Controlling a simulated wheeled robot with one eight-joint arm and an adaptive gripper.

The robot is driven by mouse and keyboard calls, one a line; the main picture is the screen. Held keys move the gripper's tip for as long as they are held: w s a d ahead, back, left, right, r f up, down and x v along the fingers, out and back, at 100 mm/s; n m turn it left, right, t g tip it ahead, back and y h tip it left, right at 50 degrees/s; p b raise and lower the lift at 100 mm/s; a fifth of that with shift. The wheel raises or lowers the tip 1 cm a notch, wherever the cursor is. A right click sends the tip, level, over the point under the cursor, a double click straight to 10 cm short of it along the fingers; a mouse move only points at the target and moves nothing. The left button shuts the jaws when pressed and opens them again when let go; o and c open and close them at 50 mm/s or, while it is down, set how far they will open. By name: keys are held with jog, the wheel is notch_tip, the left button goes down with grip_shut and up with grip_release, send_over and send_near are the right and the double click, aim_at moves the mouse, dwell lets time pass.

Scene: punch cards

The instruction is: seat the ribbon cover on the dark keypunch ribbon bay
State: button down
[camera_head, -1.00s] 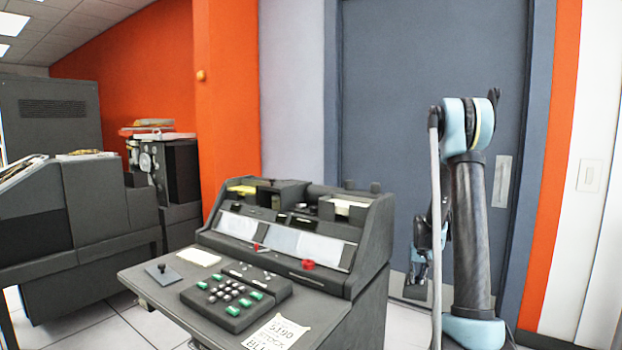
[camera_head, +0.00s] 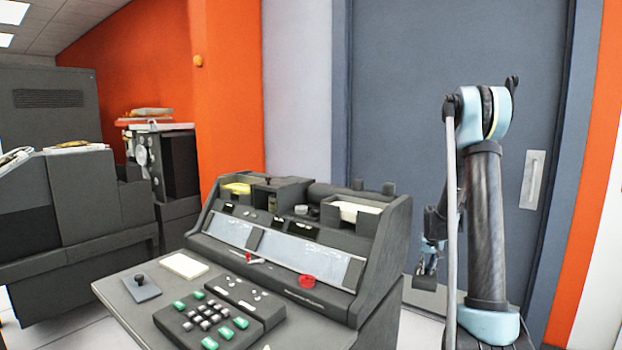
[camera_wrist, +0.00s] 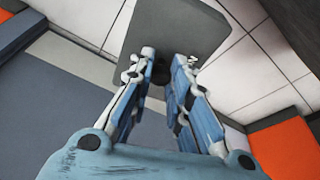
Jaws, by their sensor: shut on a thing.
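The dark grey keypunch (camera_head: 320,255) stands in front of me. Its raised top has an open recess (camera_head: 290,212) between the yellow card stack and the white card stack, with small parts inside. I take this for the ribbon bay, but cannot be sure. In the wrist view, my gripper (camera_wrist: 165,65) is shut on the dark knob of a flat grey plate, the ribbon cover (camera_wrist: 180,25). The fingers partly hide the knob. In the head view, my gripper (camera_head: 430,262) hangs right of the keypunch, low and apart from it, partly behind my arm.
A keypad (camera_head: 210,318) and a joystick plate (camera_head: 141,286) sit on the keypunch desk. Other dark machines (camera_head: 90,205) stand at the left. A blue-grey door (camera_head: 430,80) is behind the keypunch. In the wrist view, floor tiles show beneath the cover.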

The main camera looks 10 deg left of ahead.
jog(key=shift+w, duration=0.1)
jog(key=w+a+r+n, duration=0.2)
jog(key=a+r, duration=0.2)
jog(key=r, duration=0.3)
jog(key=w+a+r+n+y, duration=0.1)
jog(key=w+a+r, duration=0.1)
jog(key=a+r, duration=0.35)
jog(key=w+a+r+n, duration=0.2)
jog(key=w+r, duration=0.1)
jog(key=r, duration=0.5)
jog(key=s+a+r+n+y, duration=0.1)
jog(key=s+a+r+n, duration=0.1)
jog(key=a+r, duration=0.45)
jog(key=s+a+r+n+g, duration=0.1)
jog(key=s+a+r, duration=0.15)
jog(key=r, duration=0.65)
jog(key=s+a+r+n+y, duration=0.1)
jog(key=s+a+r+n, duration=0.1)
jog(key=a+r, duration=0.45)
jog(key=s+a+r+n, duration=0.3)
jog(key=s+a, duration=0.5)
jog(key=a, duration=0.1)
jog(key=s+a+f+n+g, duration=0.1)
jog(key=s+a+f+n, duration=0.1)
jog(key=s+a+f, duration=0.6)
jog(key=shift+s+a+f+n, duration=0.3)
jog(key=shift+a+f+n, duration=0.1)
jog(key=shift+f, duration=0.9)
